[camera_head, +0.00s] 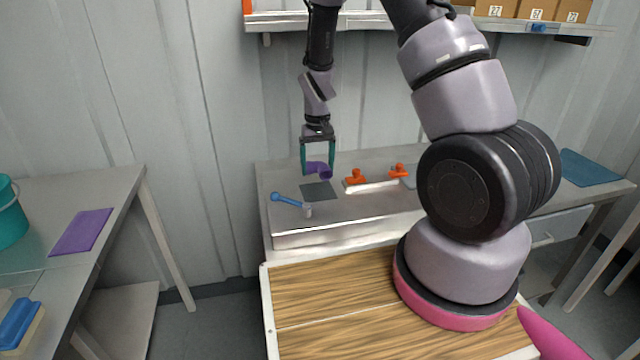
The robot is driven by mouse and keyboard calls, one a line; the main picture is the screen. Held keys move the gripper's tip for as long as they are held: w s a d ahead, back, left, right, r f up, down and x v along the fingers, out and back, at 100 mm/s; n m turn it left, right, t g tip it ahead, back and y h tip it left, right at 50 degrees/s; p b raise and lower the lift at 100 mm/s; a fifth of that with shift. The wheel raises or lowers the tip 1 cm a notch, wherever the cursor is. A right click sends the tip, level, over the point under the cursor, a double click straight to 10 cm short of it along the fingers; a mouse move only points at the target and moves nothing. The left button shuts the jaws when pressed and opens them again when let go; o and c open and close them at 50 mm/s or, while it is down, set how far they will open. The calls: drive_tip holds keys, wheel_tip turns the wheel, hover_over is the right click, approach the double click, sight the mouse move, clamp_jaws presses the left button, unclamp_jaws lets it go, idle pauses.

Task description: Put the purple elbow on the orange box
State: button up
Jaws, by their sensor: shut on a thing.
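The purple elbow (322,172) is between the teal fingers of my gripper (318,172), over the grey bench. My gripper points down and is shut on the elbow. The elbow appears a little above a dark grey square mat (319,191), but its exact height is hard to tell. A sliver of an orange thing (247,6) shows at the left end of the upper shelf, cut off by the top edge. I cannot tell whether it is the orange box.
A blue tool (286,199) and a white tube with orange fittings (356,178) lie on the bench (350,212). The shelf (285,22) above carries cardboard boxes (540,9) at right. A left table holds a purple mat (81,231) and teal bucket (10,215).

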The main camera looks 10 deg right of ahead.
sight(317, 175)
drive_tip(key=shift+a+f, duration=0.1)
drive_tip(key=shift+f, duration=2.55)
drive_tip(key=shift+f, duration=0.2)
drive_tip(key=o, duration=1.1)
drive_tip(key=shift+r, duration=0.15)
